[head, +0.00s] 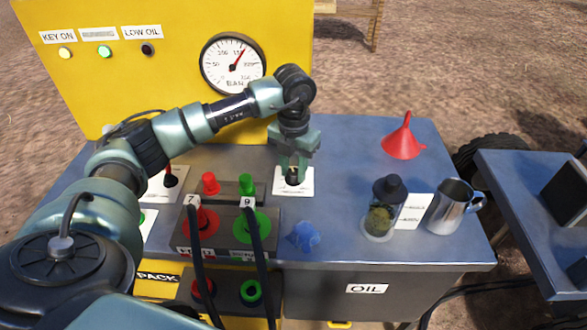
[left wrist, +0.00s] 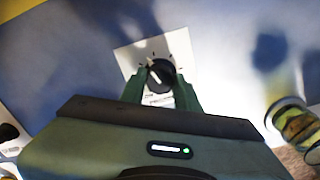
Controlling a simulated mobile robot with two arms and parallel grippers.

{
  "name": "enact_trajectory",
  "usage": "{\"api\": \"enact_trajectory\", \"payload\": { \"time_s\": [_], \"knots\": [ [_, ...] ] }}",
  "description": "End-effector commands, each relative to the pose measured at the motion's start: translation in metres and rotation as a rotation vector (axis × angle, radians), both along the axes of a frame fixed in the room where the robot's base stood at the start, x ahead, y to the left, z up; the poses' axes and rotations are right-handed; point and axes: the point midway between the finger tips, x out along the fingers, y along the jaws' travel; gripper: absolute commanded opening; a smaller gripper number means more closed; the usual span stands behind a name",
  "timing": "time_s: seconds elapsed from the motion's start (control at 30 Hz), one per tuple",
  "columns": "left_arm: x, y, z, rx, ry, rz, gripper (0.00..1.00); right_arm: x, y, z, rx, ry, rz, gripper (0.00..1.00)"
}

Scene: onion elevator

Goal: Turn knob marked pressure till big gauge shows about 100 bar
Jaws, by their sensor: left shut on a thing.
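The big round gauge (head: 233,64) is on the yellow panel; its red needle points up and to the right, near the 150 mark. The black knob (head: 292,179) sits on a white label plate (head: 305,188) on the blue top. In the left wrist view the knob (left wrist: 160,76) is between the green fingers, its pale pointer line tilted to the upper left. My left gripper (head: 293,173) reaches down from above and is shut on the knob. The lettering on the plate is too small to read. My right gripper is out of view.
Red and green valves with hoses (head: 255,220) stand left of the knob. A blue crumpled cloth (head: 304,237), a dark-lidded jar (head: 383,215), a metal jug (head: 452,205) and a red funnel (head: 402,142) are on the top to the right. Bare surface lies around the knob plate.

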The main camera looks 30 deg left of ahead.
Motion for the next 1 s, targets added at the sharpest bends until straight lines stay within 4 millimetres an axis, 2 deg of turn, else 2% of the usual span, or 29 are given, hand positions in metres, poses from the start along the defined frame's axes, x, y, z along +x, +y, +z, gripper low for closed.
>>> {"api": "enact_trajectory", "payload": {
  "time_s": [0.5, 0.8, 1.0],
  "knots": [
    [0.0024, 0.0009, 0.0039, 0.000, -0.009, 0.462, 0.00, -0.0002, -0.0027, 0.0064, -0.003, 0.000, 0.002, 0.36],
    [0.0028, 0.0012, 0.0039, -0.001, -0.010, 0.627, 0.00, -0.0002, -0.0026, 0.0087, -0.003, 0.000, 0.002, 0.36],
    [0.0030, 0.0014, 0.0039, -0.001, -0.011, 0.677, 0.00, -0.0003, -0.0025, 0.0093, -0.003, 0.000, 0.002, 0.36]
  ]
}}
